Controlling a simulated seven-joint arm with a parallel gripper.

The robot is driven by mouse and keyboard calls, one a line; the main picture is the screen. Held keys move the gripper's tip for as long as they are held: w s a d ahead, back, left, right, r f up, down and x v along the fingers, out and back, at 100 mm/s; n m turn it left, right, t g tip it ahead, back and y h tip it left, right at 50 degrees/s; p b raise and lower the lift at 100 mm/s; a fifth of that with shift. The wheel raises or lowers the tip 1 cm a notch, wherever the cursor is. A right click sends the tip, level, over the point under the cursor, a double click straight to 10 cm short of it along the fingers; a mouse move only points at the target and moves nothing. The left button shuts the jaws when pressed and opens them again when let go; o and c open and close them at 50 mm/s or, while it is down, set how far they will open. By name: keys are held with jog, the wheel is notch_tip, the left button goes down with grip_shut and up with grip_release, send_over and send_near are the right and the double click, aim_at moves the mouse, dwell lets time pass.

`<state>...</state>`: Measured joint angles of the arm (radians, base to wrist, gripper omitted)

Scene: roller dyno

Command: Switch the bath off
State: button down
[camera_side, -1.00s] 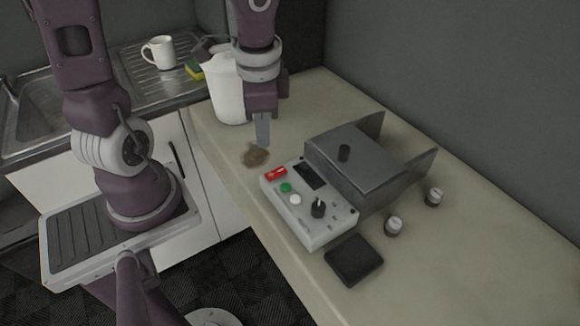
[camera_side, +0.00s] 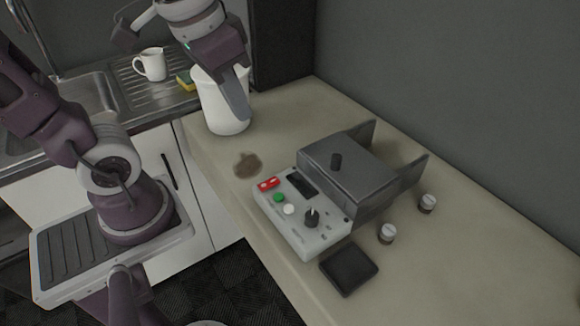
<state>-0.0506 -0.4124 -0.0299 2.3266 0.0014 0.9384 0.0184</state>
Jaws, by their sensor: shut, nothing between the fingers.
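The bath (camera_side: 350,170) is a grey metal box with a lidded top and a black knob, standing on the counter. Its light grey control panel (camera_side: 318,243) faces the front left. The panel carries a red switch (camera_side: 268,184), a green button (camera_side: 279,198), a white button (camera_side: 289,209), a dark display (camera_side: 301,184) and a black dial (camera_side: 311,218). My gripper (camera_side: 240,114) is shut and empty, tilted in front of the white pitcher, up and left of the panel and apart from it. Whether it touches the pitcher I cannot tell.
A white pitcher (camera_side: 212,110) stands at the counter's back left. A black pad (camera_side: 349,269) and two small capped jars (camera_side: 386,234) (camera_side: 427,203) sit nearby. A mug (camera_side: 151,65) and sponge (camera_side: 185,80) are by the sink.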

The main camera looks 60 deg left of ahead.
aim_at(280, 183)
jog(key=w+a+f+g, duration=0.1)
jog(key=w+f+g, duration=0.2)
jog(key=w, duration=0.4)
jog(key=shift+f, duration=0.8)
jog(key=shift+w, duration=0.1)
notch_tip(280, 183, down, 14)
jog(key=shift+w+f+g, duration=0.15)
jog(key=shift+f+g, duration=0.1)
jog(key=shift+g, duration=0.25)
jog(key=shift+r, duration=0.15)
